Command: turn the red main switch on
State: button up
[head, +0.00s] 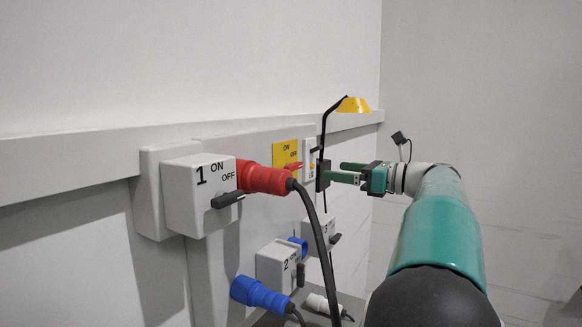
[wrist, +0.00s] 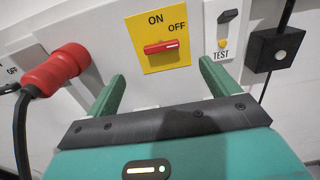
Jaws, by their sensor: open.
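The red main switch (wrist: 161,47) is a red handle on a yellow plate (wrist: 180,60) marked ON at the upper middle and OFF to the right. In the wrist view the handle lies nearly level, its white-marked end pointing right, nearer OFF. In the head view the red switch (head: 293,166) shows small on its yellow plate (head: 285,150). My gripper (wrist: 165,82) is open and empty, with green fingers apart, one to each side below the switch in the wrist view. In the head view my gripper (head: 340,172) is right of the switch, apart from it.
A red plug (head: 264,179) with a black cable is left of the switch. A TEST switch (wrist: 224,30) and a black box (wrist: 275,48) are to the right. Grey box 1 (head: 190,205), box 2 (head: 272,265) and a blue plug (head: 258,294) are on the panel.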

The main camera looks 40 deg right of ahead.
aim_at(297, 166)
jog(key=x, duration=1.2)
jog(key=shift+d+f, duration=0.1)
jog(key=shift+s, duration=0.1)
jog(key=c, duration=1)
